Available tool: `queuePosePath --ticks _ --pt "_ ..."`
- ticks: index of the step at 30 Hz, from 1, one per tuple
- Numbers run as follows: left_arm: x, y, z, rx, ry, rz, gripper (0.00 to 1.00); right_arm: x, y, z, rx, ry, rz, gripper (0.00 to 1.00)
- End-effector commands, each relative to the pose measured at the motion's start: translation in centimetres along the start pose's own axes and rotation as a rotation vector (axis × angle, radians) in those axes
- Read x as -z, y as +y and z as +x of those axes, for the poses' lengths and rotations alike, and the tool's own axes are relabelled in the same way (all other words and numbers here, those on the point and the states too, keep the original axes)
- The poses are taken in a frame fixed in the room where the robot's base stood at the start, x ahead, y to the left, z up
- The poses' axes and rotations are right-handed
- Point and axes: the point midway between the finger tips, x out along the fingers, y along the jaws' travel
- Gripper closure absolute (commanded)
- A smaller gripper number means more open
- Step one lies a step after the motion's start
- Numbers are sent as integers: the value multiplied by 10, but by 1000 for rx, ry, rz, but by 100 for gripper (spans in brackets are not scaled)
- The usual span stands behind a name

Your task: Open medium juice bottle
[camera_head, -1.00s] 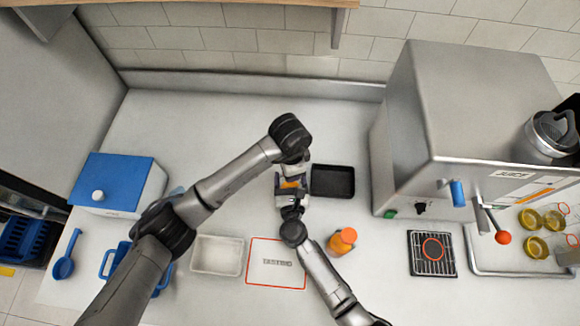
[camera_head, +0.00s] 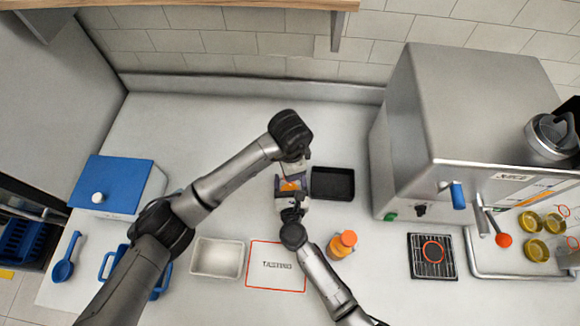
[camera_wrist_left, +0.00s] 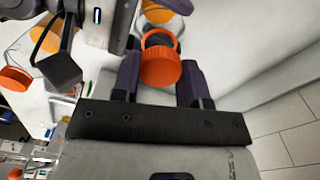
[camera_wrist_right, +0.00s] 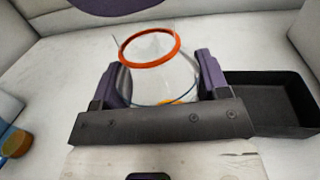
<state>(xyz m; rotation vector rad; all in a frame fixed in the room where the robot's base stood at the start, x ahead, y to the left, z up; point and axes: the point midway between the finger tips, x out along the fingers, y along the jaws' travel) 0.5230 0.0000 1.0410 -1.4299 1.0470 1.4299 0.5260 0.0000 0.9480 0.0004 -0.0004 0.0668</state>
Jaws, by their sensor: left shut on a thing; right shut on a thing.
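An orange ring shows on that body in the right wrist view.
Another orange juice bottle (camera_head: 343,244) stands front right of the grippers. A black tray (camera_head: 332,182) sits just right of them. A white tray (camera_head: 217,258) and a red-outlined mat (camera_head: 276,265) lie in front. The large juicer (camera_head: 470,120) fills the right side. The back left counter is clear.

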Motion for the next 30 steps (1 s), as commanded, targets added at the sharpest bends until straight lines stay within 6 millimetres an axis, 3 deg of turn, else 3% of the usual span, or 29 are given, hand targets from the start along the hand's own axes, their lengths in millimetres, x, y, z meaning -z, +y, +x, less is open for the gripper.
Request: queuePosePath --ticks 10,21,29,30 --pt "0 0 -2 1 0 0 88 1 0 0 0 1 0 98" --pt "0 0 -37 2 0 0 88 1 0 0 0 1 0 98" --pt "0 0 -40 0 -1 0 88 1 0 0 0 1 0 98" --pt "0 0 -40 0 -1 0 88 1 0 0 0 1 0 28"
